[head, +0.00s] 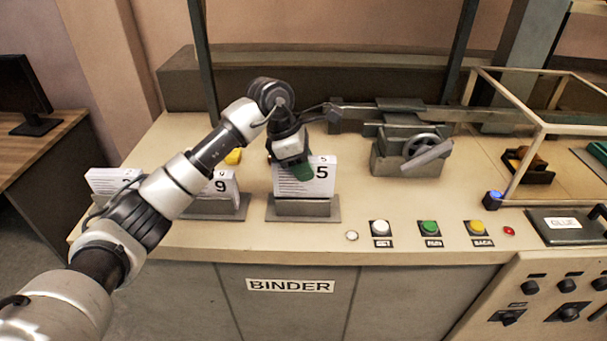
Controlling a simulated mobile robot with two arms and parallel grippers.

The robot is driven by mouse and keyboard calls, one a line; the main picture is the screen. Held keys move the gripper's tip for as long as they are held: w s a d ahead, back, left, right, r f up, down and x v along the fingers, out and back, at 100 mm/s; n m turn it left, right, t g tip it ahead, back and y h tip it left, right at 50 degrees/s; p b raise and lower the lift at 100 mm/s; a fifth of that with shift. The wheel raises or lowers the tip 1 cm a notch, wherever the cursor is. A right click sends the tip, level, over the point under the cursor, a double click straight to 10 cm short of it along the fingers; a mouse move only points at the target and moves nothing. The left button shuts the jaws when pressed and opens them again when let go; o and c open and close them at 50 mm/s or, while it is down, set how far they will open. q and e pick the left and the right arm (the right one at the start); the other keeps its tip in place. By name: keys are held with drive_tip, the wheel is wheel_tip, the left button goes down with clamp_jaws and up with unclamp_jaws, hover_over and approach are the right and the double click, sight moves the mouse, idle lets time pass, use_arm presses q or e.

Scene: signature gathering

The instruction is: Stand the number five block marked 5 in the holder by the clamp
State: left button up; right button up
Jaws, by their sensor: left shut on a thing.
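The white block marked 5 (322,182) stands upright in the grey holder (303,209), on the bench left of the clamp (412,140). Lines of small print cover its left part. My left gripper (293,165) comes from above and is shut on the block's upper edge. A green part at the gripper covers some of the block's face. Whether the block's lower edge rests fully in the holder is hard to tell. My right gripper is not in view.
A block marked 9 (222,187) stands in another holder to the left, with a further white block (113,181) beyond, partly behind my arm. Buttons (430,228) line the bench's front edge. A framed enclosure (540,128) stands at right.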

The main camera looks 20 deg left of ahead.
use_arm(q)
drive_tip(key=shift+a+f, duration=0.1)
drive_tip(key=shift+f, duration=0.15)
wheel_tip(320, 180, down, 3)
drive_tip(key=shift+s+f+p, duration=0.1)
drive_tip(key=shift+p, duration=0.8)
drive_tip(key=shift+f, duration=0.25)
drive_tip(key=o, duration=1.1)
drive_tip(key=shift+c, duration=0.2)
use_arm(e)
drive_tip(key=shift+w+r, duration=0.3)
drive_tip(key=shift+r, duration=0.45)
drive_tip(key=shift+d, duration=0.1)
